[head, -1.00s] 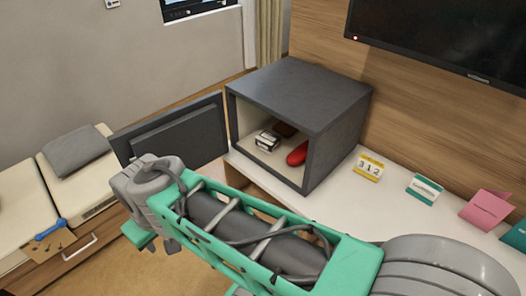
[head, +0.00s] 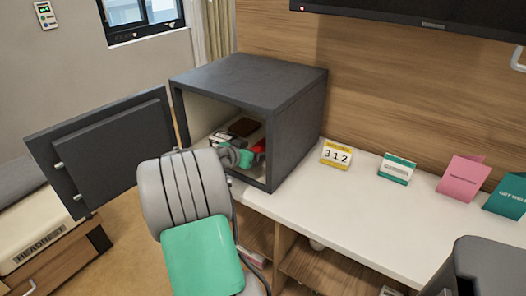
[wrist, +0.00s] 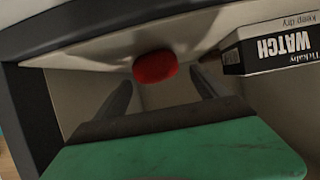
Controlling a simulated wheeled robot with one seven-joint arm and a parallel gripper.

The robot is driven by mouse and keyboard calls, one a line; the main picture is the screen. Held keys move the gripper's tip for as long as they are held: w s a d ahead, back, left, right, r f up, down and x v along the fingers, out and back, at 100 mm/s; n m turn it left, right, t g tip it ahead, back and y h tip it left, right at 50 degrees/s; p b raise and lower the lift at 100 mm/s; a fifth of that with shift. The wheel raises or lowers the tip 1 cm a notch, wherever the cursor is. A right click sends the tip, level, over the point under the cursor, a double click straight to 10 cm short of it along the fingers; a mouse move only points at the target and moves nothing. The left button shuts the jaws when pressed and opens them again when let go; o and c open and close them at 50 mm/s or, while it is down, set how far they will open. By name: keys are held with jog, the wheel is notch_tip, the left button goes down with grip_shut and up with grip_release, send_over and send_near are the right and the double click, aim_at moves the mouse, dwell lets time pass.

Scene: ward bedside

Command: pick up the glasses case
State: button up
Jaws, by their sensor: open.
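The glasses case, a red rounded object (head: 259,146), lies inside the open dark grey safe (head: 250,80), on its right side. It is partly hidden behind my gripper in the head view. In the wrist view the red case (wrist: 154,66) shows end-on, just ahead of and between the two fingers. My gripper (wrist: 161,82) is open, with nothing visibly held. It reaches into the safe through the front opening.
A watch box (wrist: 272,50) stands close to the right finger. A brown wallet-like item (head: 243,127) lies deeper in the safe. The safe door (head: 105,145) hangs open at left. A calendar (head: 337,154) and cards stand on the white counter (head: 330,205).

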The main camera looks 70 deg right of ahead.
jog(key=x, duration=0.3)
jog(key=shift+s+d+f, duration=0.1)
jog(key=shift+d+f, duration=0.15)
jog(key=shift+d, duration=0.05)
jog(key=c, duration=1.5)
